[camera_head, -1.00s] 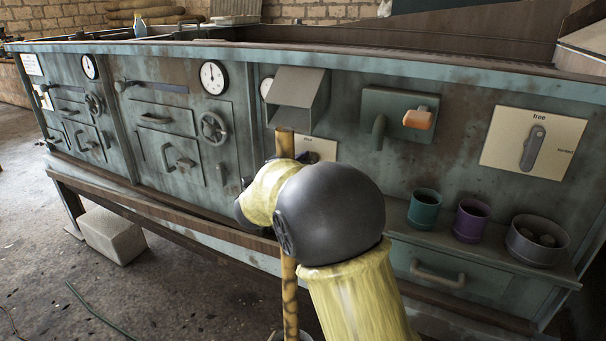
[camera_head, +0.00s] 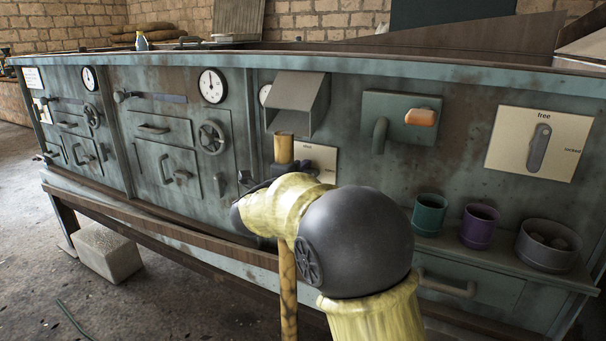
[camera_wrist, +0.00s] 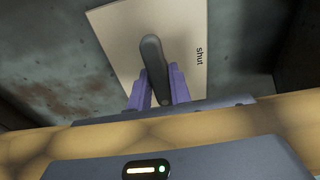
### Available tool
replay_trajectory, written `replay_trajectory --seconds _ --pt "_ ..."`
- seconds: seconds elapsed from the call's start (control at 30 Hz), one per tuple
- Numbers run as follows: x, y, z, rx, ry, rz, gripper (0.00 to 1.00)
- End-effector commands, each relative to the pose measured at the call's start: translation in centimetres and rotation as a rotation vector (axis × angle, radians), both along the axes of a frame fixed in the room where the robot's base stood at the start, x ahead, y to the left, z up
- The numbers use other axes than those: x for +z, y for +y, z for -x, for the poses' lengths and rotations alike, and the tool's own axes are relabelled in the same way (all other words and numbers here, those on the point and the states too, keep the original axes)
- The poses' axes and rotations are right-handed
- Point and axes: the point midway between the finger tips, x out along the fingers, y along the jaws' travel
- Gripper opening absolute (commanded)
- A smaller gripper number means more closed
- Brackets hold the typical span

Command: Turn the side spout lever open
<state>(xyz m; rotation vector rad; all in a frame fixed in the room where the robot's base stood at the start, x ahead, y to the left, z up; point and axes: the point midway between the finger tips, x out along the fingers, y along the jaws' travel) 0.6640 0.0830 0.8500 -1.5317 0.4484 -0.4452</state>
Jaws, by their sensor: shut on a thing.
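The side spout lever (camera_wrist: 152,60) is a dark grey bar on a cream plate (camera_wrist: 122,45) in the wrist view. The word "shut" is printed near the plate's right edge, and the lever lies across the plate rather than pointing at that word. My gripper (camera_wrist: 159,82) has its two purple fingers on either side of the lever, shut on it near its lower end. In the head view the plate (camera_head: 323,162) shows partly under a grey hooded spout (camera_head: 298,103); my arm hides the lever and fingers there.
A second lever (camera_head: 539,147) on a plate marked "free" is at the right. An orange-handled fitting (camera_head: 420,117) sits between. Teal (camera_head: 429,215) and purple (camera_head: 478,226) cups and a grey bowl (camera_head: 547,245) stand on a ledge (camera_head: 505,253). Handwheels and gauges are at the left.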

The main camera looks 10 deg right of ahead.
Motion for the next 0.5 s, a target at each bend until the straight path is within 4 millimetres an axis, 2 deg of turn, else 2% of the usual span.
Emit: replay_trajectory --seconds 0.07,0.1,0.2,0.5 --pt "-0.29 0.00 0.04 -0.001 0.006 0.000 0.00" --pt "-0.30 0.00 0.04 -0.001 0.006 0.000 0.22" --pt "-0.25 0.01 0.03 -0.001 0.005 0.000 0.40" --pt "-0.09 0.05 0.08 0.000 0.003 0.001 0.40"
